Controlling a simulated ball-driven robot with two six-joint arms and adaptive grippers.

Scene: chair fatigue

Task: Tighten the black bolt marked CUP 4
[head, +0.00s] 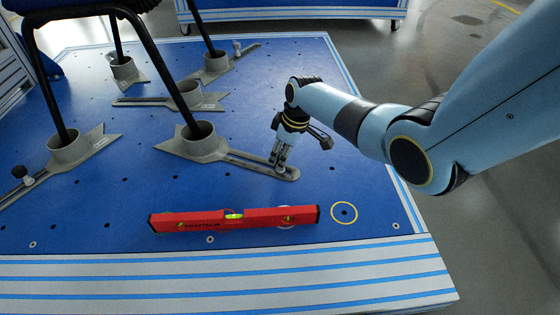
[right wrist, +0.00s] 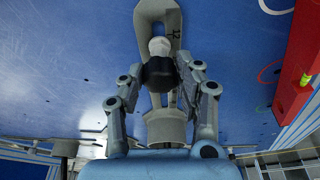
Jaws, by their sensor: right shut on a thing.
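The black bolt (right wrist: 158,73) shows in the right wrist view between my right fingers, with a pale round end beside it. My right gripper (head: 279,160) points down at the slotted arm of the front grey cup clamp (head: 201,144), near the slot's right end, and is shut on the bolt. In the head view the gripper hides the bolt. A black chair leg stands in this clamp's cup. My left gripper is out of view.
A red spirit level (head: 262,217) lies on the blue platform (head: 120,205) in front of the clamp. Another clamp with a dark-knobbed bolt (head: 20,172) is at left. More cup clamps and chair legs stand behind.

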